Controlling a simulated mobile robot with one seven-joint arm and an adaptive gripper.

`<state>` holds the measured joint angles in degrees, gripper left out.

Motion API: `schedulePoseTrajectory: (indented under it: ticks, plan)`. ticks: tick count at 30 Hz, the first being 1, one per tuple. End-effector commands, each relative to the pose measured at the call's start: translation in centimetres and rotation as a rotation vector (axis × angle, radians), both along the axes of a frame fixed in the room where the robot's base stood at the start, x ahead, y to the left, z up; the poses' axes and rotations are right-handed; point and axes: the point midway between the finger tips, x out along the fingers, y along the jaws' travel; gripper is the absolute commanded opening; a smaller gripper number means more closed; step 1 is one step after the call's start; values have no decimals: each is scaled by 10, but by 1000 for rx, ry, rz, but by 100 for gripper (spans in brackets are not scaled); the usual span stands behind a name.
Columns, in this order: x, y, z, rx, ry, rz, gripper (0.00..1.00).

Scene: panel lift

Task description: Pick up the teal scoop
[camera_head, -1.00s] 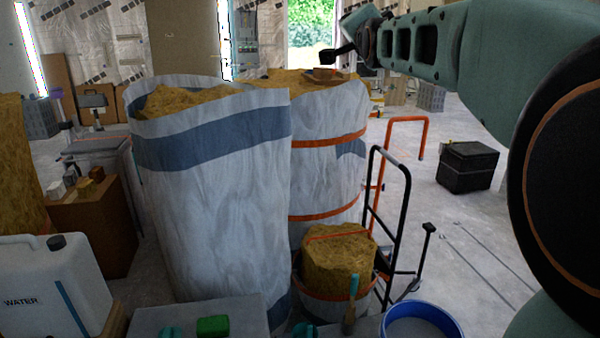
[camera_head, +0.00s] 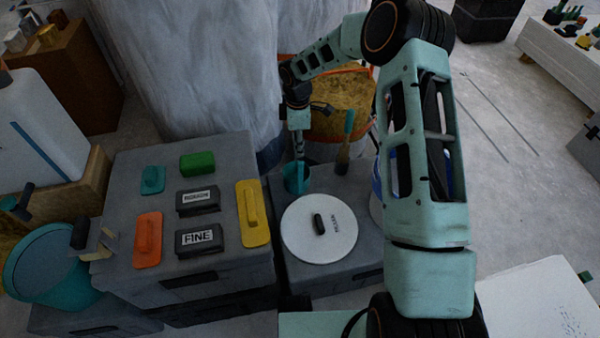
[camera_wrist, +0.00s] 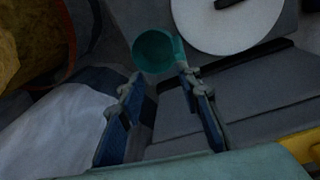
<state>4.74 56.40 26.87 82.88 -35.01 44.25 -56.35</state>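The teal scoop (camera_head: 297,179) sits on the grey case (camera_head: 370,257), just behind the white round lid (camera_head: 335,245). My gripper (camera_head: 299,158) points down right above the scoop and partly covers it in the head view. In the wrist view, the scoop's round cup (camera_wrist: 153,51) lies beyond my fingertips. Its handle runs close to the tip of the right finger; I cannot tell whether they touch. My gripper (camera_wrist: 158,84) has its two blue fingers apart, with nothing visible between them.
A brush (camera_head: 345,145) with a teal handle stands behind the lid. A taller grey case (camera_head: 130,210) to the left bears a yellow float (camera_head: 252,215), an orange float (camera_head: 148,240), black blocks and a green block (camera_head: 197,162). A large white sack (camera_head: 200,70) stands behind.

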Motion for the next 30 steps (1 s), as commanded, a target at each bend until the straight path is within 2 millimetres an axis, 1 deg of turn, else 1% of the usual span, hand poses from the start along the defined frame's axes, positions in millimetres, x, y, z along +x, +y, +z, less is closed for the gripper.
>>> schedulePoseTrajectory:
  ticks: [1, 3, 6, 11, 16, 18, 23, 30]
  plan:
    - [-8, 1, -16, 3, 32, 50, 32]
    - [-17, 2, -26, 3, 62, 110, 32]
    - [-23, 2, -35, 4, 85, 156, 32]
    - [-25, 3, -53, 4, 93, 170, 32]
    - [-25, 3, -80, 3, 91, 170, 32]
    - [-25, 3, -88, 5, 90, 169, 32]
    - [-25, 1, -98, 4, 88, 168, 32]
    - [-29, -2, -134, 5, 90, 167, 32]
